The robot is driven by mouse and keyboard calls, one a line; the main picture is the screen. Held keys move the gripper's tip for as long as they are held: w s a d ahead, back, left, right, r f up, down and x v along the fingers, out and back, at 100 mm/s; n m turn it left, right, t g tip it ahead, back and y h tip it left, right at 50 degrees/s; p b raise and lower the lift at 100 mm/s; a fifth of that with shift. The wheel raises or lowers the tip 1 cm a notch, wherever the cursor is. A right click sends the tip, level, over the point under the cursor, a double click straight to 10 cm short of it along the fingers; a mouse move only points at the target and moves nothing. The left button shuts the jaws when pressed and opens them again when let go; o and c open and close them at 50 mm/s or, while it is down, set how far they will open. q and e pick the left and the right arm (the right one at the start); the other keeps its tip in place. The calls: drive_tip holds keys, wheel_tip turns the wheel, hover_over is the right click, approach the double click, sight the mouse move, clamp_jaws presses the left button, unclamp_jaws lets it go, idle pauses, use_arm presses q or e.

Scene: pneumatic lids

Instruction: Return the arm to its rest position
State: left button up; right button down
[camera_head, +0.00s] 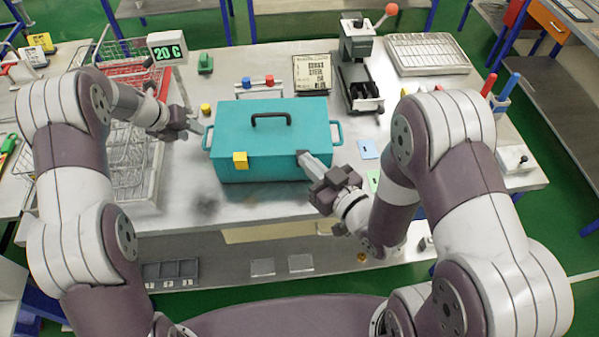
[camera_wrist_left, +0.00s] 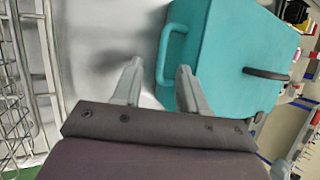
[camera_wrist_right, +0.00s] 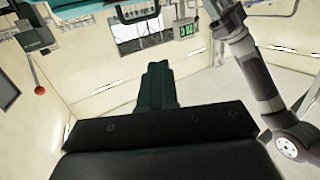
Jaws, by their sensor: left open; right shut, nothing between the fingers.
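A teal box (camera_head: 273,132) with its lid down stands on the metal table. It has a black top handle (camera_head: 270,117), side handles and a yellow latch (camera_head: 240,160) at the front left. My left gripper (camera_head: 199,128) is open and empty, just left of the box. In the left wrist view its fingers (camera_wrist_left: 158,76) point toward the box's side handle (camera_wrist_left: 175,55); whether they touch it is unclear. My right gripper (camera_head: 303,156) is shut and empty at the box's front right corner and hides part of it. In the right wrist view its fingers (camera_wrist_right: 159,70) are together.
A wire basket (camera_head: 130,160) and a display reading 20 C (camera_head: 168,48) stand left of the box. A press-like device (camera_head: 358,60) and a slatted tray (camera_head: 427,52) are behind right. Blue and green cards (camera_head: 368,149) lie on the right.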

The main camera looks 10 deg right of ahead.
drive_tip(key=s+d+f+m+g+h, duration=0.1)
drive_tip(key=s+d+f+g+h, duration=0.15)
drive_tip(key=f+g, duration=0.2)
drive_tip(key=s+d+f+m+g+h, duration=0.1)
drive_tip(key=d+f+g+h, duration=0.2)
drive_tip(key=f, duration=0.3)
use_arm(q)
drive_tip(key=s+r+m+g+y, duration=0.1)
drive_tip(key=s+r+m+y, duration=0.1)
drive_tip(key=s+m, duration=1.3)
drive_tip(key=s+d+r+m+g+y, duration=0.1)
drive_tip(key=s+r+m, duration=0.3)
drive_tip(key=s+m, duration=1.1)
drive_tip(key=shift+d+r+m+g+y, duration=0.25)
drive_tip(key=shift+m+g+y, duration=0.35)
drive_tip(key=shift+m, duration=2.4)
use_arm(e)
drive_tip(key=s+d+r+m+g+h, duration=0.1)
drive_tip(key=s+d+r+g, duration=0.1)
drive_tip(key=r, duration=0.3)
drive_tip(key=s+d+r+m+g+h, duration=0.1)
drive_tip(key=s+d+r+m+g, duration=0.1)
drive_tip(key=s+r, duration=0.3)
drive_tip(key=shift+d+r+m+g+h, duration=0.2)
drive_tip(key=shift+d+m+g+h, duration=0.15)
drive_tip(key=shift+g, duration=0.5)
